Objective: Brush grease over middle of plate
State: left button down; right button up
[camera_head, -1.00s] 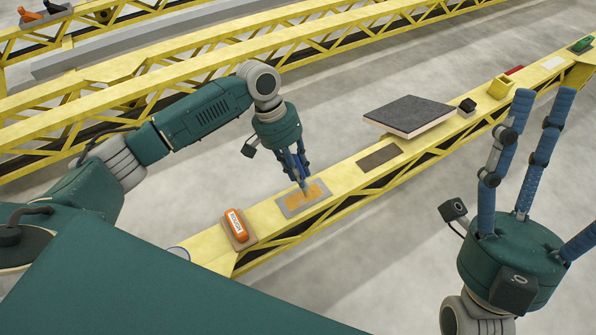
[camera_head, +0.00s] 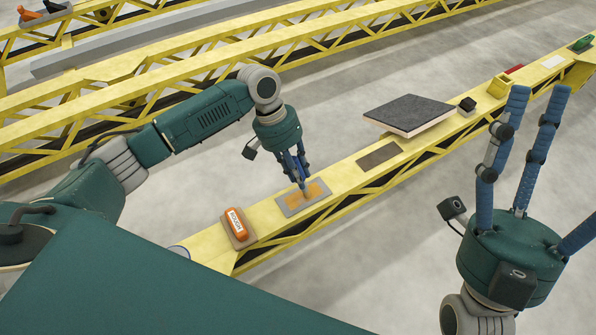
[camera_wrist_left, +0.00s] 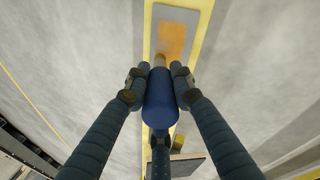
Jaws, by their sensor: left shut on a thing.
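The grey plate (camera_head: 290,212) lies flat on the yellow beam, with orange-brown grease (camera_head: 316,188) on its middle part. In the left wrist view the plate (camera_wrist_left: 199,16) and the grease (camera_wrist_left: 172,40) show ahead of the brush. My left gripper (camera_head: 300,170) is above the plate, shut on the blue handle of the brush (camera_wrist_left: 160,105). The brush points down, its tip at the grease; whether it presses on the plate is hard to tell. My right gripper (camera_head: 539,92) is at the right, fingers pointing up, spread and empty.
An orange labelled object (camera_head: 236,223) rests on a brown pad left of the plate. Right of the plate are a dark flat rectangle (camera_head: 380,156), a large dark-topped panel (camera_head: 410,113), a small black item (camera_head: 467,105) and a yellow box (camera_head: 501,85). The beam is narrow.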

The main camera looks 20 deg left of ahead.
pick_arm(q)
jog(key=shift+f, duration=0.25)
